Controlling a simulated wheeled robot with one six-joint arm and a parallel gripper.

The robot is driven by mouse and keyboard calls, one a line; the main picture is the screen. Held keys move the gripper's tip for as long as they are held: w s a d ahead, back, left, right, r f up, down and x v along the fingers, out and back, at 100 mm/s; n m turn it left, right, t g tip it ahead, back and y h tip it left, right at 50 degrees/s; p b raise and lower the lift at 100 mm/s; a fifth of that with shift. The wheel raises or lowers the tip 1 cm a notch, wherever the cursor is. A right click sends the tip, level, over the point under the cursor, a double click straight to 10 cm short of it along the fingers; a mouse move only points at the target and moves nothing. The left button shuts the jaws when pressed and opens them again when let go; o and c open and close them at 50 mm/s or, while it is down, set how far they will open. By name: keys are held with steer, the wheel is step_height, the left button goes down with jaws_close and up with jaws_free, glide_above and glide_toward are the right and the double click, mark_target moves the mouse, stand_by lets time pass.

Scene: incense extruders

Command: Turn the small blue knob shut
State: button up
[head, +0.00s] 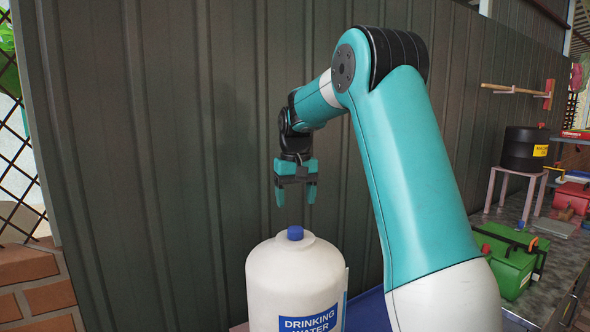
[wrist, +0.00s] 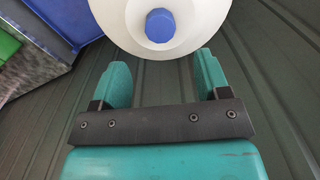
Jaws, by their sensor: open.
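The small blue knob (head: 295,233) sits on top of a white drinking water container (head: 292,275) in the head view. In the wrist view the knob (wrist: 160,25) shows from above as a blue, many-sided cap on the round white top (wrist: 205,22). My gripper (head: 296,203) points down above the knob, with a gap between fingertips and knob. It is open and empty. In the wrist view, my two teal fingers (wrist: 160,72) lie apart, and the knob appears beyond their tips, roughly midway between them.
A dark corrugated wall (head: 180,150) stands close behind the container. Something blue (head: 368,312) lies right of the container. A green box (head: 507,258) and a black drum (head: 524,149) on a stand (head: 494,188) are farther right.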

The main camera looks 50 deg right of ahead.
step_height(320, 180, up, 10)
steer(key=shift+f+b, duration=0.2)
steer(key=shift+b, duration=0.2)
steer(key=shift+a, duration=0.1)
steer(key=s+a+f+n+y+b, duration=0.1)
steer(key=s+a+f+n, duration=0.25)
steer(key=a, duration=0.75)
steer(key=s+a+f+n+b, duration=0.25)
steer(key=a+f+n, duration=0.2)
steer(key=a, duration=0.65)
steer(key=s+a+f+n+y, duration=0.1)
steer(key=s+a+f+n, duration=0.1)
steer(key=s+a+f, duration=0.3)
steer(key=s+a+f+n+y+b, duration=0.1)
steer(key=s+a+f, duration=0.5)
steer(key=s, duration=0.7)
steer(key=a+n+y, duration=0.1)
steer(key=a, duration=0.1)
steer(key=shift+s+a+n, duration=0.3)
steer(key=shift+a, duration=0.1)
